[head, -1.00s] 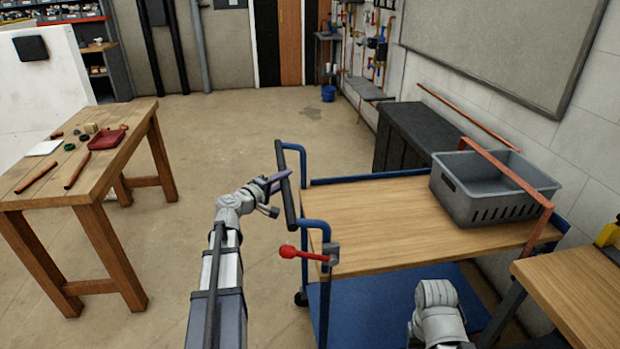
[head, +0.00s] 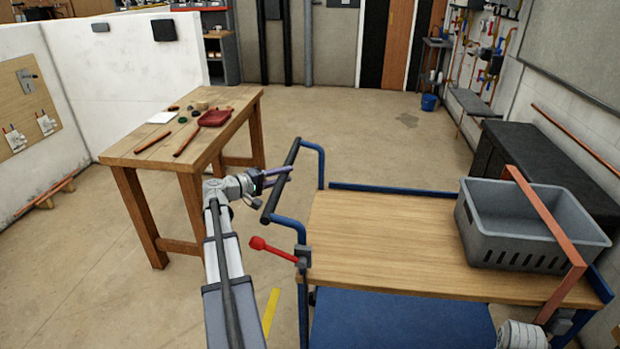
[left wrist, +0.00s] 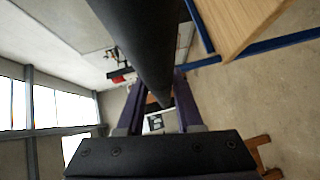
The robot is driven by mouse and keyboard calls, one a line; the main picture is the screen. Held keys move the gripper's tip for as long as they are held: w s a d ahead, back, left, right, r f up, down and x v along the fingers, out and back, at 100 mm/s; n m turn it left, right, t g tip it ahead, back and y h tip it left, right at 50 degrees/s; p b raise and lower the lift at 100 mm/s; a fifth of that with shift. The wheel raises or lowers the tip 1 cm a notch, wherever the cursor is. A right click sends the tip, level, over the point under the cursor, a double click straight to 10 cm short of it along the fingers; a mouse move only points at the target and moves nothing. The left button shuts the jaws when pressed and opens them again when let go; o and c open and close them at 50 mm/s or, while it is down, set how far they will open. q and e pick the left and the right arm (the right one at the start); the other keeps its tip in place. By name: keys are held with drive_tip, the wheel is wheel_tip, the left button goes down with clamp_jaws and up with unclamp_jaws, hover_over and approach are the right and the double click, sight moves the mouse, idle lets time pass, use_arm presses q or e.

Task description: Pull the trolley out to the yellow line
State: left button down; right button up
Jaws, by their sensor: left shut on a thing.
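The trolley has a wooden top (head: 390,240), a blue frame and a blue lower shelf (head: 400,320). Its black handle bar (head: 270,205) stands at its left end on blue tubes. A red-knobbed lever (head: 258,243) at the near left corner points left. My left gripper (head: 280,178) is shut on the handle bar; in the left wrist view the dark bar (left wrist: 145,45) runs between its fingers. The yellow line (head: 270,312) shows on the floor left of the trolley, partly hidden behind my left arm. My right gripper is out of view; only part of that arm shows at bottom right.
A grey crate (head: 525,243) sits on the trolley's right end, with a copper-coloured bar (head: 545,215) across it. A wooden table (head: 225,105) with small parts stands behind left of the handle. A dark cabinet (head: 560,170) stands behind the trolley's right end.

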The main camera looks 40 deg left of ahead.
use_arm(q)
drive_tip(key=s+a, duration=0.6)
drive_tip(key=a, duration=0.3)
drive_tip(key=s+a, duration=0.7)
drive_tip(key=a, duration=0.3)
drive_tip(key=shift+a, duration=0.15)
drive_tip(key=c, duration=1)
unclamp_jaws()
drive_tip(key=shift+o, duration=1.4)
drive_tip(key=shift+s+a, duration=0.1)
drive_tip(key=shift+a, duration=0.05)
drive_tip(key=shift+o, duration=0.7)
drive_tip(key=p+v, duration=0.1)
drive_tip(key=v, duration=0.6)
drive_tip(key=shift+s, duration=0.35)
drive_tip(key=shift+r, duration=0.1)
